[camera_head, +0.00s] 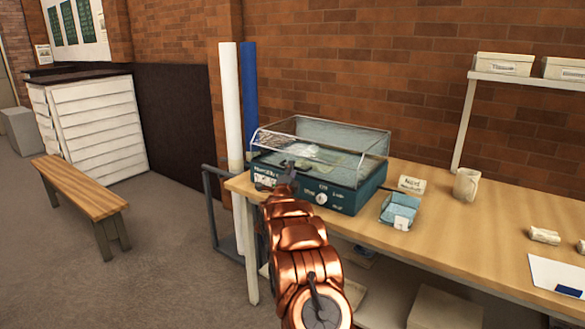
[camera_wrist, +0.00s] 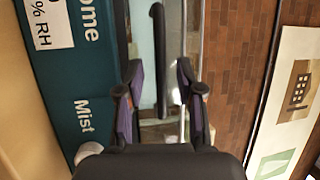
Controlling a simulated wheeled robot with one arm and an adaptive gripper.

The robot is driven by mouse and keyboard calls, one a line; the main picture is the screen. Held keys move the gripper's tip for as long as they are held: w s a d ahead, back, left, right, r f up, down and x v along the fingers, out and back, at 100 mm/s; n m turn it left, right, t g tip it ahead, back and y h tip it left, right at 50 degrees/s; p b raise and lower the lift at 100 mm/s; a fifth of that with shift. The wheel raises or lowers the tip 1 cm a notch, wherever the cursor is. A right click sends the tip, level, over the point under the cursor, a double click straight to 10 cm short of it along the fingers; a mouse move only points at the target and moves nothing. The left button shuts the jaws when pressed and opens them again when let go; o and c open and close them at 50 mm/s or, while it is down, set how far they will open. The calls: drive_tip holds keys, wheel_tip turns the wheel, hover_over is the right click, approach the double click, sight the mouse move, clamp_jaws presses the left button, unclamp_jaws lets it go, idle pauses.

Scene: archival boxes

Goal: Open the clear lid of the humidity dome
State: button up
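The humidity dome is a teal box (camera_head: 345,200) with a clear lid (camera_head: 335,132) on top, standing at the left end of the wooden table. The lid looks closed, resting on the box. In the wrist view, the teal front panel (camera_wrist: 65,75) with white lettering lies left of my gripper. A dark bar-shaped handle (camera_wrist: 158,50) shows between the fingers' lines, in front of the clear lid. My gripper (camera_wrist: 160,95) is open, with a finger on each side and nothing clearly held. In the head view, my gripper (camera_head: 289,170) is at the dome's front, hiding part of it.
A small blue box (camera_head: 400,211), a label card (camera_head: 412,185) and a beige mug (camera_head: 466,185) stand right of the dome. White and blue rolls (camera_head: 249,95) stand upright at its left. A brick wall (camera_head: 330,70) is behind. A bench (camera_head: 82,187) stands at left.

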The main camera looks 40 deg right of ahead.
drive_tip(key=shift+x, duration=1.1)
drive_tip(key=shift+c, duration=0.4)
clamp_jaws()
